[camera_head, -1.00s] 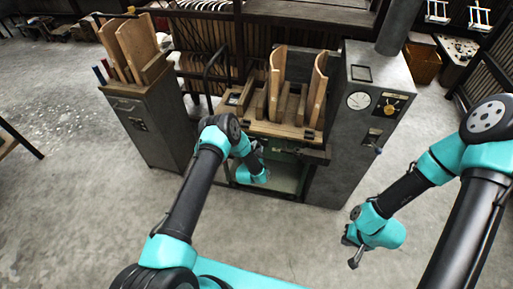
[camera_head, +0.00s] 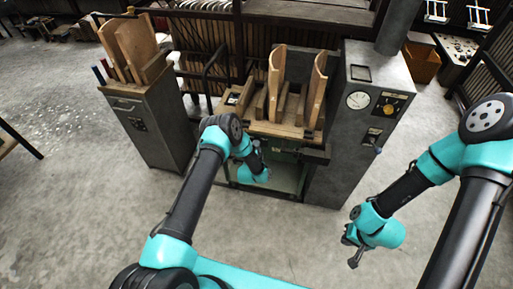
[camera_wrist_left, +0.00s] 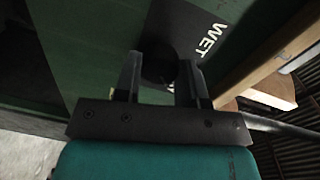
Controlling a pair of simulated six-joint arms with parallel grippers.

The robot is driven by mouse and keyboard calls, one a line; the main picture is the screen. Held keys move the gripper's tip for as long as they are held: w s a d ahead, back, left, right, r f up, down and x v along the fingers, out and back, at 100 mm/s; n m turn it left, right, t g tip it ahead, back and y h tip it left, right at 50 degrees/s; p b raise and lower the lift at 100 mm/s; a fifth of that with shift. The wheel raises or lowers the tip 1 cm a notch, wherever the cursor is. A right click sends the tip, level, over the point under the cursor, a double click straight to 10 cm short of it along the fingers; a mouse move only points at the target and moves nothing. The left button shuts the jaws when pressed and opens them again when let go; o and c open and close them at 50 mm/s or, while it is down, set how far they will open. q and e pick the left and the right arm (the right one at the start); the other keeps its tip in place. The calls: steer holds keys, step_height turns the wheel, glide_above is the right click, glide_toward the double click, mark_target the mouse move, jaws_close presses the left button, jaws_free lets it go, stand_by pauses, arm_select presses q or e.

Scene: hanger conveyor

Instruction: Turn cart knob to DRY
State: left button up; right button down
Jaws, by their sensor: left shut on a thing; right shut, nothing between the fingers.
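The cart (camera_head: 298,153) stands in the middle of the head view, with a green body under a wooden top. In the left wrist view, a dark round knob (camera_wrist_left: 158,66) sits on a dark plate on the cart's green panel (camera_wrist_left: 85,50). White letters WET (camera_wrist_left: 210,40) show to the right of the knob. My left gripper (camera_wrist_left: 159,72) is shut on the knob, one finger on each side. The knob's pointer and any DRY mark cannot be made out. In the head view my left arm largely hides this spot. My right gripper (camera_head: 353,252) is shut and empty, over bare floor.
A grey cabinet (camera_head: 345,150) with a dial gauge (camera_head: 358,100) and a lever stands right of the cart. Another grey cabinet (camera_head: 150,130) with curved wooden boards stands to the left. Curved wooden uprights (camera_head: 317,85) rise from the cart's top. The front floor is clear.

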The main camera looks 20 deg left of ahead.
stand_by(0.3)
arm_select(q)
steer(key=o, duration=0.9)
steer(key=shift+o, duration=0.2)
steer(key=shift+s, duration=0.1)
steer(key=s, duration=1.7)
steer(key=shift+s+d+r, duration=0.15)
steer(key=shift+d+r, duration=0.15)
steer(key=shift+r, duration=0.15)
steer(key=s+a+r+n+g+h, duration=0.1)
steer(key=s+r+n+g, duration=0.3)
steer(key=s+n+g, duration=0.4)
steer(key=s+r+n+g+h, duration=0.3)
steer(key=s+n+g, duration=0.5)
steer(key=s, duration=0.6)
steer(key=shift+a+r+n+g+h, duration=0.35)
steer(key=shift+r+n, duration=0.35)
steer(key=shift+r, duration=0.2)
